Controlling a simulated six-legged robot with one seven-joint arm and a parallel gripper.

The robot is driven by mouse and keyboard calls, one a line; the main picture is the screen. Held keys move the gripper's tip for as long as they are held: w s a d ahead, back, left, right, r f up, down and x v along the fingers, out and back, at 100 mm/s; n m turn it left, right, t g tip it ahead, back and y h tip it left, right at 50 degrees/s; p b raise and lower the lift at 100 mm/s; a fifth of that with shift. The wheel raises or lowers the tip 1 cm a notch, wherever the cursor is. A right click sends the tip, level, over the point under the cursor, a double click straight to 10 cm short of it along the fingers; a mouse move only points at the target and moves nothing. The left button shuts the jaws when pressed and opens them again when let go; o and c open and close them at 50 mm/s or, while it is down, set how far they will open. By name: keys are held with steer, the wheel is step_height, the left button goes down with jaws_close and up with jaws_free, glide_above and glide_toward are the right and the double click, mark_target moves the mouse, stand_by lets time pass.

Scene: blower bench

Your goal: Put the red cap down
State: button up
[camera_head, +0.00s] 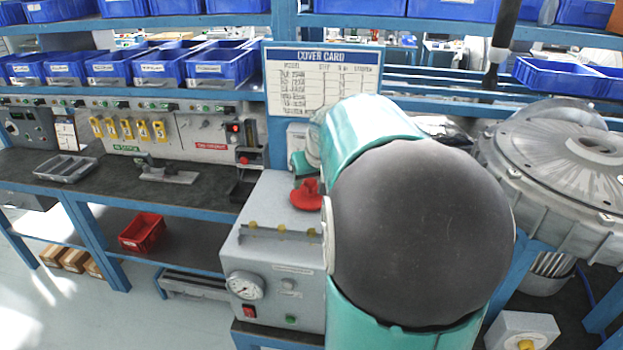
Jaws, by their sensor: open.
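The red cap (307,196) rests on the top of a grey box (264,222), near its back edge. It has a wide round base and a raised grip on top. My gripper (303,169) shows only as a small teal and grey end just above the cap, left of my large teal arm. It is open. Its fingers are small and partly hidden, so I cannot tell whether they still touch the cap. My arm hides the right part of the box.
The box has a gauge (245,286) in front and a slotted rail with yellow pieces on top. A cover card (322,80) stands behind. A large grey housing (567,155) is at right. Blue bins (214,66) line the left shelf, above a dark bench.

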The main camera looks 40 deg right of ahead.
steer(key=shift+r, duration=0.2)
steer(key=v, duration=1.2)
steer(key=s+a+f+n+y, duration=0.1)
steer(key=s+a+f+n, duration=0.15)
steer(key=a, duration=1.55)
steer(key=s+a+f+n+y, duration=0.1)
steer(key=s+a+f+n, duration=0.1)
steer(key=s+a+f, duration=0.5)
steer(key=s+a, duration=0.1)
steer(key=a, duration=0.2)
steer(key=shift+a+f, duration=0.35)
steer(key=shift+a, duration=0.05)
steer(key=shift+s, duration=0.15)
steer(key=c, duration=0.4)
steer(key=shift+o, duration=0.2)
steer(key=shift+d, duration=0.1)
